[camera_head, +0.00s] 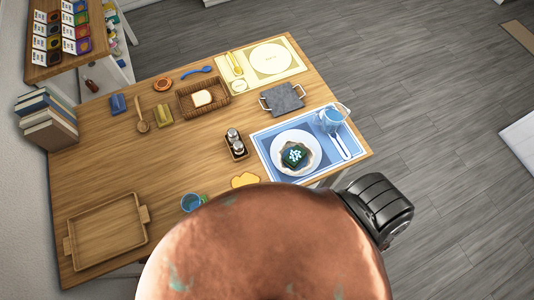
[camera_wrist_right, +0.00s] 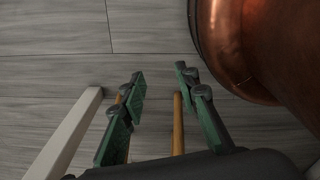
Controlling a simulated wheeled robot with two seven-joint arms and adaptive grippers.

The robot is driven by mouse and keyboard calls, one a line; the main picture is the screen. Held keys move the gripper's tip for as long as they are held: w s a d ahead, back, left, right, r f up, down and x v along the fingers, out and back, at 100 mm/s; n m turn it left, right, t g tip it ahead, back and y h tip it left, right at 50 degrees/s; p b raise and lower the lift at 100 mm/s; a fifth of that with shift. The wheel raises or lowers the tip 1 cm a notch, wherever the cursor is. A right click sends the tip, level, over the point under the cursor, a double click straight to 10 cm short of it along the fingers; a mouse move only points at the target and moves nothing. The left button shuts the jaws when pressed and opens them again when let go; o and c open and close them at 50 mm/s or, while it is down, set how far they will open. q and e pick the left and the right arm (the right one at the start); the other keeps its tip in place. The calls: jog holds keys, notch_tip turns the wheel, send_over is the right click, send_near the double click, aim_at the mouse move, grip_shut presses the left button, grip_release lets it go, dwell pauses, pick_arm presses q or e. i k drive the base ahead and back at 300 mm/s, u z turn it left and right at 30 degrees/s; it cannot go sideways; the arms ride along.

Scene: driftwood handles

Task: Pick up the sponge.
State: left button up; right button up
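I cannot tell for certain which item is the sponge. A small olive-yellow block (camera_head: 163,113) and a blue block (camera_head: 118,104) lie near the table's far left part. A flat yellow piece (camera_head: 245,180) with an uneven outline lies near the front edge, partly hidden. My right gripper (camera_wrist_right: 160,78) is open in the right wrist view, with nothing between its fingers and grey floor behind. It is apart from all these items. My left gripper is not in view.
The wooden table (camera_head: 110,165) holds a wooden tray (camera_head: 105,233), a wicker basket (camera_head: 188,108), shakers (camera_head: 234,140), a blue cup (camera_head: 191,202) and a plate (camera_head: 313,146) on a blue mat. Books (camera_head: 48,120) stand at the left edge. The table's left middle is clear.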

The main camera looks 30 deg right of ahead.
aim_at(296, 155)
jog(key=u, duration=1.25)
jog(key=k, duration=0.25)
jog(key=z, duration=2.55)
